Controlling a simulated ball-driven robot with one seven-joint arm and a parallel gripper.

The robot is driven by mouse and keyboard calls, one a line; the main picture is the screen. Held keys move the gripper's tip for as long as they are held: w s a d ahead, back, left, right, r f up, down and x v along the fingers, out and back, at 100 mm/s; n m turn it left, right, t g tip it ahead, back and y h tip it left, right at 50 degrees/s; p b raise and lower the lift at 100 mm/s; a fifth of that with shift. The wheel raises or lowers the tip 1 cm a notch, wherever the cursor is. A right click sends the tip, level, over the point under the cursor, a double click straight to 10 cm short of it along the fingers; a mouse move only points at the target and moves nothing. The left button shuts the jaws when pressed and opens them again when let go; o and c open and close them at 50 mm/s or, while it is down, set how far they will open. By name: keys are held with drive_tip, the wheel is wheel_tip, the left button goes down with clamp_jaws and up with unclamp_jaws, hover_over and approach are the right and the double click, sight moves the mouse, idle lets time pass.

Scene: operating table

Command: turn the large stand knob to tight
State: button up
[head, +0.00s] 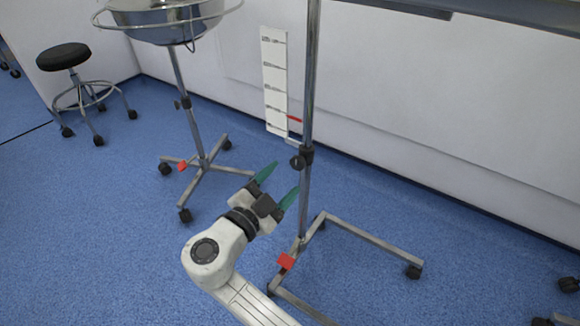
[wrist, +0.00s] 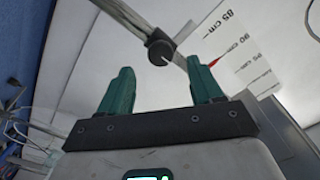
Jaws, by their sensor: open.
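The large stand knob (head: 297,162) is a round black knob on a black collar on the steel pole (head: 307,100). In the wrist view the knob (wrist: 160,52) shows its dark face with a pale line, just beyond the fingertips and roughly centred between them. My gripper (head: 281,183) has green fingers, which are open and empty. It is below and to the left of the knob in the head view, pointing up towards it. The fingers (wrist: 159,76) are apart from the knob. No tight or loose lettering is readable on the knob.
A white height scale (head: 273,80) with a red pointer (head: 294,121) stands behind the pole. The stand's wheeled steel base (head: 375,240) has a red pedal (head: 286,261). A basin stand (head: 181,80) and a black stool (head: 63,56) are at left. Blue floor lies open between.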

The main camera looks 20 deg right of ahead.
drive_tip(key=shift+p+v, duration=0.4)
drive_tip(key=shift+v, duration=2.2)
drive_tip(key=shift+a, duration=0.1)
